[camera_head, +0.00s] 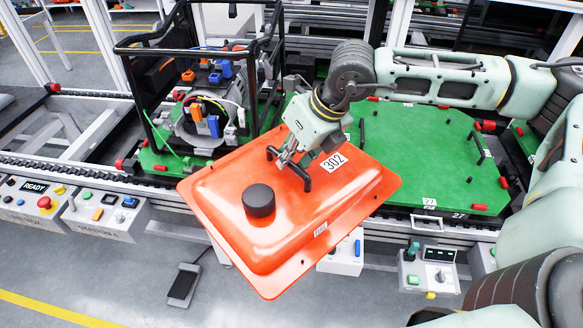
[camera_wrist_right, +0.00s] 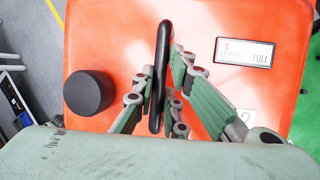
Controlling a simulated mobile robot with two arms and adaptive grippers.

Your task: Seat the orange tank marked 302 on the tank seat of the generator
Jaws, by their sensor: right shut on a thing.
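The orange tank marked 302 (camera_head: 310,215) hangs tilted from my right gripper (camera_head: 287,160), in front of the green pallets and over the conveyor's front edge. It has a black cap, a black handle and a white 302 label. My right gripper is shut on the black handle, also seen in the right wrist view (camera_wrist_right: 160,85), with the tank's orange top (camera_wrist_right: 120,40) behind it. The generator (camera_head: 205,115), with a black tube frame (camera_head: 150,95), stands left of the tank. I cannot clearly make out the tank seat. My left gripper is not in view.
The green pallet marked 27 (camera_head: 430,165) lies to the right behind the tank, its open surface mostly clear. The generator's pallet (camera_head: 165,165) is at left. Control boxes (camera_head: 105,213) (camera_head: 428,268) line the conveyor's front. A black pedal (camera_head: 184,284) lies on the floor.

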